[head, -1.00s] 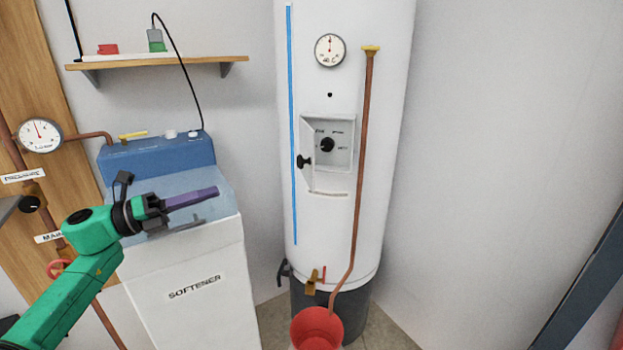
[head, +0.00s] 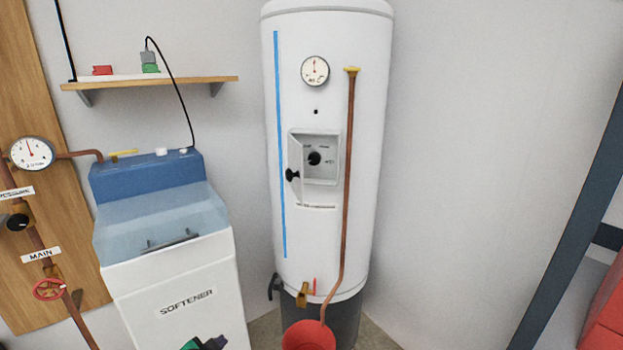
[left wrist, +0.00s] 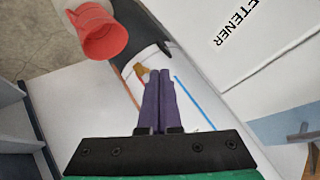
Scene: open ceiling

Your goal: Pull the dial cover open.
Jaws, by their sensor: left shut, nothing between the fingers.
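The dial cover (head: 295,162) is a pale panel with a black knob (head: 292,175), on the front of the white tank. It stands swung out at the left side of a square recess (head: 324,175). The black dial (head: 314,158) inside the recess is exposed. My left gripper shows in the left wrist view (left wrist: 160,78) with its purple fingers together and nothing between them. In the head view only a bit of its green and black wrist shows at the bottom edge, well below the cover and apart from it. My right gripper is not in view.
A copper pipe (head: 346,190) runs down the tank just right of the recess. The white softener (head: 180,290) with a blue top stands left of the tank. A red bucket (head: 308,337) is below the tank. Open wall lies to the tank's right.

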